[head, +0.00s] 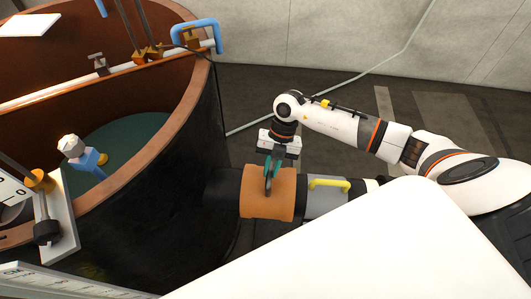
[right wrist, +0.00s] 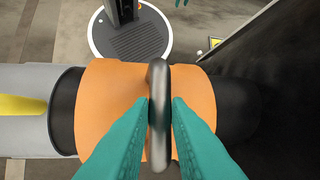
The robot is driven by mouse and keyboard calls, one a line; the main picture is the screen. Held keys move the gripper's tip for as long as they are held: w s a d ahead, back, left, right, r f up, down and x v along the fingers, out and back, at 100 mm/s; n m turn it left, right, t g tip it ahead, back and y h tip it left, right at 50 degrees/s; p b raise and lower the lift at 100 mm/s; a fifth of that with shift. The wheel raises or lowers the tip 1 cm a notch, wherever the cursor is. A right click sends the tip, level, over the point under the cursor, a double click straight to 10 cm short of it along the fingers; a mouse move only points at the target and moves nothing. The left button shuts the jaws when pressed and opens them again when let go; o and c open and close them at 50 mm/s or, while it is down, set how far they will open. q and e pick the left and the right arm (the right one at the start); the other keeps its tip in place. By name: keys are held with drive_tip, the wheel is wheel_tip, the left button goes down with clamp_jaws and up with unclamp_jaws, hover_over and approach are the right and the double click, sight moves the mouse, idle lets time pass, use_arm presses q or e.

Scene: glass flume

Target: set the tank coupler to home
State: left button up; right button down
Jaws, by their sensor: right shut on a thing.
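The tank coupler (head: 280,203) is an orange sleeve around the black pipe that comes out of the tank's side. It fills the middle of the right wrist view (right wrist: 105,100). A dark grey, upright lever (right wrist: 159,80) stands across it. My right gripper (head: 268,174) is above the coupler, its teal fingers shut on the lever, one on each side. The fingers hide part of the lever and sleeve. My left gripper does not show in the head view. Small teal pieces at the top edge of the right wrist view may be its fingertips.
The big round tank (head: 190,150) with dark outer wall stands left of the coupler. A grey pipe section (head: 325,203) with a yellow handle (head: 329,183) joins on the right. A pale hose (head: 370,70) runs over floor and wall. Open floor lies behind my right arm.

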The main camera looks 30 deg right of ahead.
drive_tip(key=c, duration=1.4)
unclamp_jaws()
drive_tip(key=shift+s+d, duration=0.2)
drive_tip(key=shift+d, duration=0.15)
drive_tip(key=shift+o, duration=0.2)
drive_tip(key=shift+w+a, duration=0.1)
drive_tip(key=shift+w+r, duration=0.1)
drive_tip(key=shift+r, duration=0.15)
drive_tip(key=b+v, duration=0.2)
drive_tip(key=v, duration=0.9)
drive_tip(key=shift+d+r+b, duration=0.2)
drive_tip(key=shift+d+b, duration=0.1)
drive_tip(key=shift+b, duration=0.05)
